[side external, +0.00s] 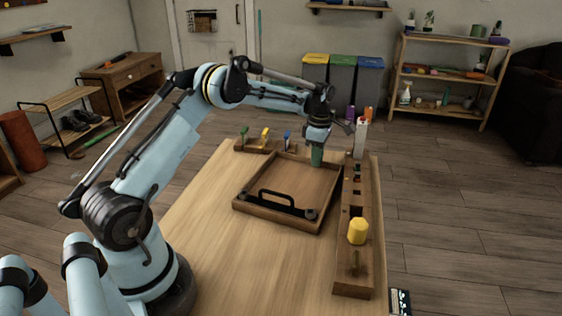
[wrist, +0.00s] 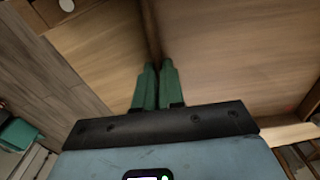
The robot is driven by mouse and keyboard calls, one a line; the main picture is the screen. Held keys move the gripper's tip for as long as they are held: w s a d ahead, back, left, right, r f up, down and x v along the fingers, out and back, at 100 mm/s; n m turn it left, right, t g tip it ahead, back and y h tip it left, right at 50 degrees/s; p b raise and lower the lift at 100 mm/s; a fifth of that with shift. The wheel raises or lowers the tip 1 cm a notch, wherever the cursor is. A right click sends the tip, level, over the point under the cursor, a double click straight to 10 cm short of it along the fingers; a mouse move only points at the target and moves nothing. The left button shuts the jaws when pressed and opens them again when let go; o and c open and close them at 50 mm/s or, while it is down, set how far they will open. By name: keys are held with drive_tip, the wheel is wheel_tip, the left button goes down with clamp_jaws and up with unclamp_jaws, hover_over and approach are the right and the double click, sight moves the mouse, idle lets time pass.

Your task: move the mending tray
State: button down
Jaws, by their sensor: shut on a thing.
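The mending tray (side external: 297,181) is a shallow square wooden tray with a black bar handle on its near side. It rests on the light wooden table and looks empty. My gripper (side external: 317,158) reaches down to the tray's far right rim. In the wrist view its two green fingers (wrist: 157,86) are close together, one on each side of the thin tray wall (wrist: 152,38), shut on it. The fingertips and the exact depth of the grip are partly hidden.
A long wooden block (side external: 353,272) with a yellow piece (side external: 358,231) and a white bottle (side external: 361,138) runs along the table's right side, close to the tray. A low rack (side external: 247,147) with coloured handles stands behind. Bare table (side external: 235,255) lies in front and left.

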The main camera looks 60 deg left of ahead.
drive_tip(key=shift+w+d, duration=0.15)
drive_tip(key=shift+d, duration=0.9)
drive_tip(key=c, duration=1.2)
unclamp_jaws()
drive_tip(key=shift+o, duration=0.2)
drive_tip(key=shift+a, duration=0.1)
wheel_tip(320, 180, up, 12)
